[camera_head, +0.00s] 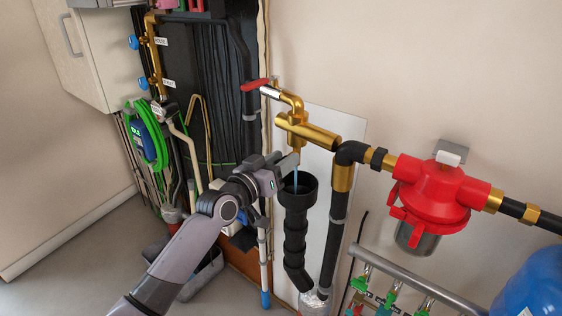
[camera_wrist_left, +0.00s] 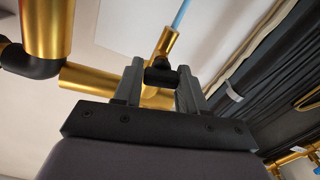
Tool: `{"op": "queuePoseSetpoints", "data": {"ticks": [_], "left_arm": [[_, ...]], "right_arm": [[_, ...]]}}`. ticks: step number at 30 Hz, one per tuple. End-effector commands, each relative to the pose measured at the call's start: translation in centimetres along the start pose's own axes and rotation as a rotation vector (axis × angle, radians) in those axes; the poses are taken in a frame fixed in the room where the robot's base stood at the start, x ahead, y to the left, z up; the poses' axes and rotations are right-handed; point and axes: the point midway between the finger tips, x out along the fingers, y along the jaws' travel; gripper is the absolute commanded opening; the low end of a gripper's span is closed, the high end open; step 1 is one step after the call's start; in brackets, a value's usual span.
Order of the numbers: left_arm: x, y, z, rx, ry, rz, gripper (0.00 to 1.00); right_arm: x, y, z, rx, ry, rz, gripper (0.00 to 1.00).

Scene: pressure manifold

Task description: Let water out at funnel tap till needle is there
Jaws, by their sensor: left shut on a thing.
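My left gripper (camera_head: 288,162) is at the brass spout (camera_head: 297,137) above the black funnel (camera_head: 298,186). In the left wrist view, the gripper's two fingers (camera_wrist_left: 160,85) are shut on a small black tap handle (camera_wrist_left: 160,73) beside the brass spout (camera_wrist_left: 165,45). A thin light-blue stream of water (camera_head: 295,181) runs from the spout down into the funnel. It also shows in the left wrist view (camera_wrist_left: 181,16). In the head view the gripper hides the handle. I cannot make out a gauge needle. My right gripper is not in view.
A red-handled valve (camera_head: 256,84) sits above the spout. A red pressure unit (camera_head: 432,192) is on the brass line to the right. A manifold with green valves (camera_head: 390,296) and a blue tank (camera_head: 532,287) are at lower right.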

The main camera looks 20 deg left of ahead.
Motion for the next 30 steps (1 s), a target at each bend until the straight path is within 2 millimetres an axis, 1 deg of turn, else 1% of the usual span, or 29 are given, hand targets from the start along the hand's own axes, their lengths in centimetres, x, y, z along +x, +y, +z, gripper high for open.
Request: {"op": "queuePoseSetpoints", "data": {"ticks": [1,3,6,9,17,18,19,27,30], "left_arm": [[-0.02,-0.03,-0.04,0.071,-0.001,0.001,0.10],[-0.02,0.05,-0.05,0.153,-0.001,0.001,0.10],[-0.02,0.12,-0.03,0.234,-0.001,0.000,0.10],[-0.02,0.14,0.02,0.267,0.000,0.001,0.10],[-0.02,0.14,0.04,0.269,0.000,0.000,0.10],[-0.02,0.14,0.04,0.269,0.000,0.000,0.54],[-0.02,0.14,0.04,0.269,0.000,0.000,0.62],[-0.04,0.15,0.04,0.266,0.000,0.000,0.62],[-0.34,0.11,0.08,0.266,-0.001,0.000,0.62]], "right_arm": [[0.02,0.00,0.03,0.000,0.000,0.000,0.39],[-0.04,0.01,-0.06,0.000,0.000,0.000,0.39],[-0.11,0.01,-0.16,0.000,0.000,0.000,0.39],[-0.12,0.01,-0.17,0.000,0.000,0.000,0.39],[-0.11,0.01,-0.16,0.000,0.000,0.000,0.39],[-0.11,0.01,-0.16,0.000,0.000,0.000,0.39],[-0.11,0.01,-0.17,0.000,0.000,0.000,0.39],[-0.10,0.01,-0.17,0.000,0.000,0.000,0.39],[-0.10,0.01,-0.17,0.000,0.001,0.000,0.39]]}}
